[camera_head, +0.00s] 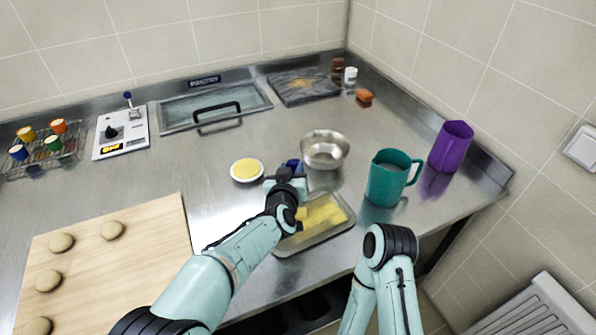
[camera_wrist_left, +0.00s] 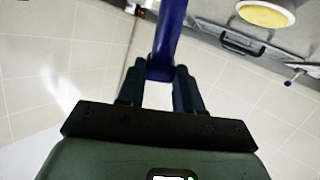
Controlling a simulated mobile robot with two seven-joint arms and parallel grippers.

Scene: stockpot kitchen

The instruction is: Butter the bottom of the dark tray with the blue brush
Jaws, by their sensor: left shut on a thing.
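The dark tray (camera_head: 318,241) lies near the counter's front edge, partly hidden by my left arm. Yellow butter (camera_head: 325,212) covers much of the visible bottom, with uneven patches. My left gripper (camera_head: 287,172) is over the tray's far left side. It is shut on the blue brush (camera_head: 293,163); in the left wrist view the blue handle (camera_wrist_left: 168,40) stands between the fingers (camera_wrist_left: 172,88). The bristles are hidden. A round white dish of yellow butter (camera_head: 247,170) sits left of the gripper and shows in the left wrist view (camera_wrist_left: 265,14). My right arm shows, but its gripper does not.
A steel bowl (camera_head: 325,150) stands just behind the tray. A teal jug (camera_head: 388,178) and a purple jug (camera_head: 451,146) stand to the right. A wooden board (camera_head: 150,240) with several dough balls lies at left.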

